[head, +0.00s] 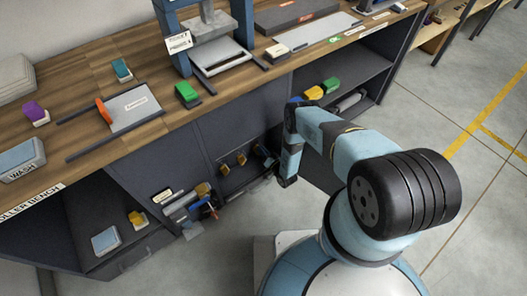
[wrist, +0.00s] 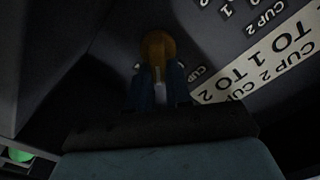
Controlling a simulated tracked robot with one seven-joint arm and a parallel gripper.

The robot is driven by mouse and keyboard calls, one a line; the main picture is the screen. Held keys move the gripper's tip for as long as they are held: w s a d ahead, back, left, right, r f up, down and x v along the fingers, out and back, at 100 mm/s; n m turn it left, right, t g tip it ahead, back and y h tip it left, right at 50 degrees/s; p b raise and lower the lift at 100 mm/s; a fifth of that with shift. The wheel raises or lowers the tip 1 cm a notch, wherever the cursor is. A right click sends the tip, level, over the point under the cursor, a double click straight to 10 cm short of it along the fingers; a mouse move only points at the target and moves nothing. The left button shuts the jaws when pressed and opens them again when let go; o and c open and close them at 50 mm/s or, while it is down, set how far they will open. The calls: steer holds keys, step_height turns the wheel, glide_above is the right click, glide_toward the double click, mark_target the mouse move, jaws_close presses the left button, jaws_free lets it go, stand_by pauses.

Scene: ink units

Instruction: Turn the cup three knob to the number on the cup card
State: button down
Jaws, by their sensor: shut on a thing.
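An ochre knob (wrist: 157,46) stands on the dark panel in the wrist view, and my gripper (wrist: 161,88) is shut on it, its two blue fingers on either side. A pale strip shows between the fingers. In the head view my gripper (head: 264,157) is low at the right end of a row of knobs, with two ochre knobs (head: 225,169) (head: 241,158) free to its left. The held knob's dial numbers are dark or hidden. A small pale card (head: 162,195) lies to the lower left; its text is too small to read, so I cannot tell whether it is the cup card.
White labels (wrist: 272,62) reading "CUP 2" and "1 TO" lie right of the knob. A cluster of small parts (head: 190,210) sits left of the knobs. The wooden bench top (head: 100,75) overhangs the panel. An open shelf (head: 340,85) is to the right.

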steer(key=c, duration=1.4)
jaws_free()
steer(key=shift+w+r, duration=0.15)
steer(key=shift+w, duration=0.15)
steer(key=shift+o, duration=1.4)
steer(key=shift+s, duration=0.15)
steer(key=shift+r, duration=0.3)
step_height(320, 180, up, 2)
steer(key=shift+r, duration=0.1)
steer(key=s+d+r, duration=0.3)
steer(key=s+r, duration=0.7)
steer(key=s, duration=0.3)
steer(key=shift+s+d, duration=0.25)
steer(key=shift+d, duration=0.15)
